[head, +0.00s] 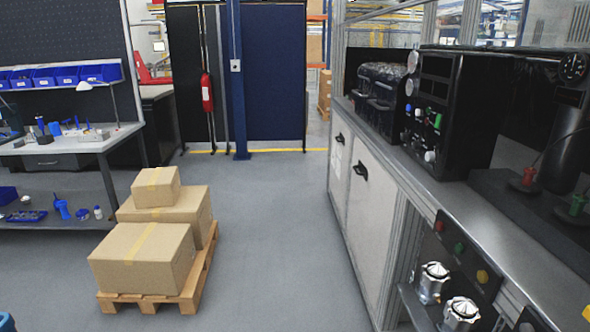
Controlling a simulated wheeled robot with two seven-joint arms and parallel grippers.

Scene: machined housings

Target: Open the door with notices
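A long workbench cabinet runs along the right side, with two pale doors under its worktop. The far door (341,178) seems to carry small sheets, probably the notices, but they are too small and slanted to read. Its black handle (340,138) sits near the top. The near door (370,217) looks plain, with a black handle (361,171) near its upper left. Both doors appear closed. Neither of my grippers can be made out in the head view.
A wooden pallet (202,279) with several cardboard boxes (143,258) stands on the left. The grey floor (275,230) between it and the cabinet is clear. Metal pots (432,281) sit on a low shelf at the right. Black machines (455,110) stand on the worktop.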

